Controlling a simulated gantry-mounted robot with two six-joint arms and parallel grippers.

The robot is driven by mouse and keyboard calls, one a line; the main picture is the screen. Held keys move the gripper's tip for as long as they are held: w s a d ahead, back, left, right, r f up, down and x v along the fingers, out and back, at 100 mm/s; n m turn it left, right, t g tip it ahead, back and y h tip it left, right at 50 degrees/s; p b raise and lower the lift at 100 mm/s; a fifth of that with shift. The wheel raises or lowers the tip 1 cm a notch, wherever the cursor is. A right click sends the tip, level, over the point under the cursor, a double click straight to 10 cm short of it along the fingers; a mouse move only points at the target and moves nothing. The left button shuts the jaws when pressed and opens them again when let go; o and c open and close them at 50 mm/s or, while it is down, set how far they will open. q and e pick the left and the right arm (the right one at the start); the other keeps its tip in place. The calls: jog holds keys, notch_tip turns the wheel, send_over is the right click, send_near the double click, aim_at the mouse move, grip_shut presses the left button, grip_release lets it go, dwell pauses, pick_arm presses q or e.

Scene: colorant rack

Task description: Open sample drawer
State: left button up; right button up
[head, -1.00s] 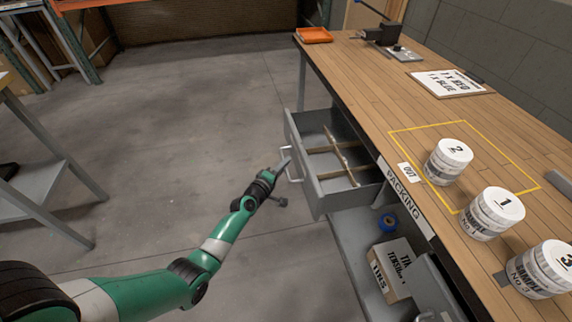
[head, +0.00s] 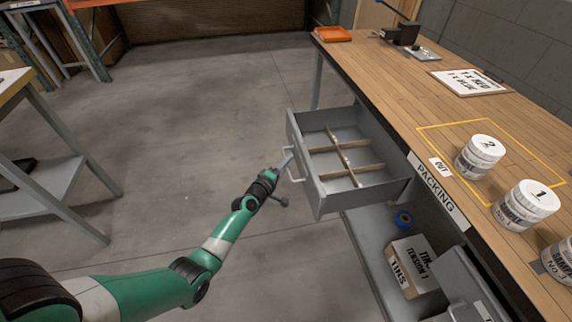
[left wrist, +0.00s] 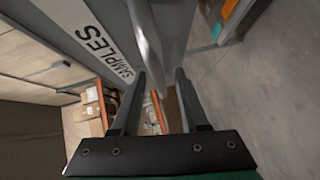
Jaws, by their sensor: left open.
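The grey sample drawer (head: 362,191) is pulled well out from under the packing bench in the head view. Thin wooden dividers split its inside into compartments, and no items show in them. Its pale bar handle (head: 291,166) is on the front face. My left gripper (head: 286,166) is at this handle. In the left wrist view the handle (left wrist: 150,50) runs between the spread fingers of my left gripper (left wrist: 158,85), near their tips. The fingers are open; I cannot tell whether they touch the bar. The word SAMPLES shows on the drawer front (left wrist: 97,48). My right gripper is out of view.
The wooden bench (head: 400,95) carries white tubs (head: 480,156), a clipboard (head: 468,82) and an orange tray (head: 333,34). A lower shelf holds a box (head: 412,265) and blue tape (head: 403,221). Open floor (head: 200,120) lies left of the drawer; a side table (head: 50,180) stands at far left.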

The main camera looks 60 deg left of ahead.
pick_arm(q)
jog(key=shift+s+d+r, duration=0.1)
jog(key=shift+s, duration=0.1)
jog(key=p+v, duration=0.3)
jog(key=v, duration=0.8)
jog(key=shift+p, duration=0.4)
jog(key=shift+d, duration=0.1)
